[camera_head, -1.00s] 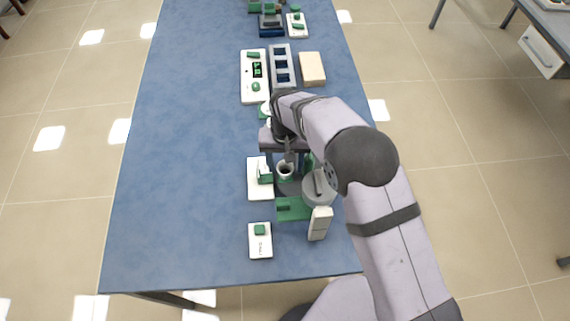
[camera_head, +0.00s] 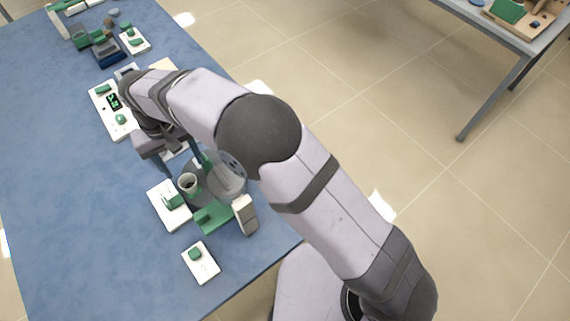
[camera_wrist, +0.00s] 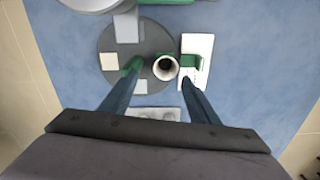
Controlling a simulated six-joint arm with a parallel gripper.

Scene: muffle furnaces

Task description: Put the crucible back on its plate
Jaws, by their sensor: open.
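The crucible (camera_head: 189,184) is a small pale, dark-mouthed cup. It stands upright at the edge of a dark grey round disc, also seen in the wrist view (camera_wrist: 112,42). In the wrist view the crucible (camera_wrist: 165,69) appears between my gripper's two fingers (camera_wrist: 160,78), which are apart and empty. I cannot tell how far above it they are. In the head view my gripper (camera_head: 163,158) is just behind the crucible, partly hidden by my arm. A white plate with a green block (camera_head: 161,212) lies beside the disc; it also shows in the wrist view (camera_wrist: 199,45).
A round grey-white part (camera_head: 228,182), a green base (camera_head: 214,218) and a pale upright block (camera_head: 245,215) crowd the disc's right side. A small white card (camera_head: 205,267) lies in front. A white panel (camera_head: 118,124) lies behind. The blue table (camera_head: 60,210) is clear at left.

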